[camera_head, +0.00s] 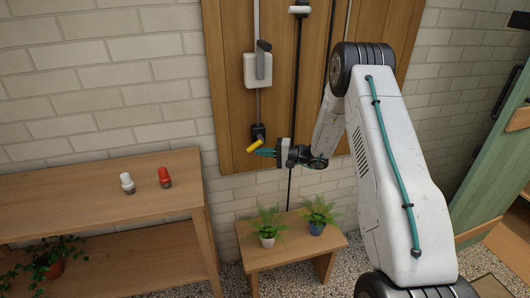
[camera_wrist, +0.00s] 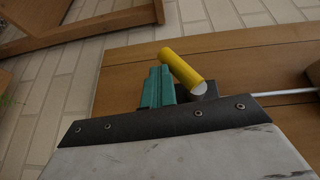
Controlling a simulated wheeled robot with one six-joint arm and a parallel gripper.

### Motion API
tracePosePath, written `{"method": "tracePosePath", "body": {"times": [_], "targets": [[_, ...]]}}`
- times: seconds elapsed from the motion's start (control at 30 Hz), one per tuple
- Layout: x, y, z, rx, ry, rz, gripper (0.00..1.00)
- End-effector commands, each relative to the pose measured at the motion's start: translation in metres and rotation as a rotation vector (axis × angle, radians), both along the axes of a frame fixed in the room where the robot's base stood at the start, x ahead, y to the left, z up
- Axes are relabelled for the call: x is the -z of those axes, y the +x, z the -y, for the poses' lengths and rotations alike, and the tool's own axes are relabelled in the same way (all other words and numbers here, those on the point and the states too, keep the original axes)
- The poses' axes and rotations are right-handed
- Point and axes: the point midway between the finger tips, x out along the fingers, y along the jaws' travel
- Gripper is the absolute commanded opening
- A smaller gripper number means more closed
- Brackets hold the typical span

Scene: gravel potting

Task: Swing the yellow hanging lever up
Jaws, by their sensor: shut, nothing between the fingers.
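The yellow lever (camera_head: 263,143) is a short cylinder on a black mount (camera_head: 258,131) low on the wooden wall panel, at the end of a grey pipe. It slants, its left end lower in the head view. In the wrist view the yellow lever (camera_wrist: 182,69) lies just right of my fingers, its pale round end toward the camera. My gripper (camera_head: 265,152) has teal fingers, shut and empty, right below the lever in the head view. The fingers also show in the wrist view (camera_wrist: 157,86). I cannot tell whether they touch the lever.
A grey switch box (camera_head: 257,69) sits on the pipe above. A small wooden table (camera_head: 288,247) with two potted plants stands below. A wooden shelf (camera_head: 95,192) at the left bears a white shaker (camera_head: 127,183) and a red one (camera_head: 165,178). A green door-like frame (camera_head: 490,160) stands at the right.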

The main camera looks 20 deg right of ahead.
Motion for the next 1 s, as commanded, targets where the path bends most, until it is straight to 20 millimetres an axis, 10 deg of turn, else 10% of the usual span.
{"method": "tracePosePath", "body": {"times": [1.0], "targets": [[-0.004,0.003,-0.016,-0.001,0.127,0.021,0.00]]}}
